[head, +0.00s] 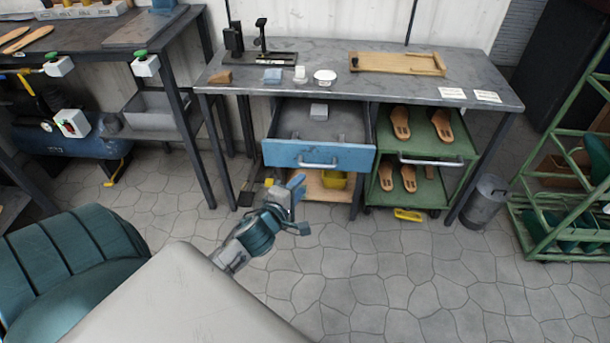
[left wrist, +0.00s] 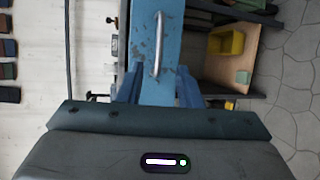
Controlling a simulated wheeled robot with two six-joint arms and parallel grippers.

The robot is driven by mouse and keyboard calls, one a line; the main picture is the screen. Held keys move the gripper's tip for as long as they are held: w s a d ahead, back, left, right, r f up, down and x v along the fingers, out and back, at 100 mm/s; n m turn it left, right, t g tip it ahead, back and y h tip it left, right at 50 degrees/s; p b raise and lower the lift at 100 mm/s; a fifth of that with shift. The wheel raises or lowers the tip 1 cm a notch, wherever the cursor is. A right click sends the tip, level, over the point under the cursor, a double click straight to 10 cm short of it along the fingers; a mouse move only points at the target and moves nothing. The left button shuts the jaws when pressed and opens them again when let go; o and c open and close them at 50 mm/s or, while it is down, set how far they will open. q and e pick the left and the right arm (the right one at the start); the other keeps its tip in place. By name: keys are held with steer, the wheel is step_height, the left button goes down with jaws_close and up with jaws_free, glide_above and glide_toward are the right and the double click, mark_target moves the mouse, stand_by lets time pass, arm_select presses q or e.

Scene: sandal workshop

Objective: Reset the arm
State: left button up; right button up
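My left gripper (head: 301,206) is in front of the workbench, below and short of the blue drawer in the head view. Its two blue fingers are spread apart with nothing between them; they also show apart in the left wrist view (left wrist: 159,92). In the left wrist view the handle (left wrist: 157,45) lies beyond the fingers. My right gripper is in neither view.
A green cart (head: 446,187) with sandals stands under the bench (head: 390,89), right of the drawer. A yellow bin (head: 334,180) sits on the shelf below. A metal bin (head: 486,203) and green rack (head: 540,225) stand at right. The floor (head: 400,280) in front is free.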

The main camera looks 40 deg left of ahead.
arm_select(q)
steer(key=shift+s, duration=0.35)
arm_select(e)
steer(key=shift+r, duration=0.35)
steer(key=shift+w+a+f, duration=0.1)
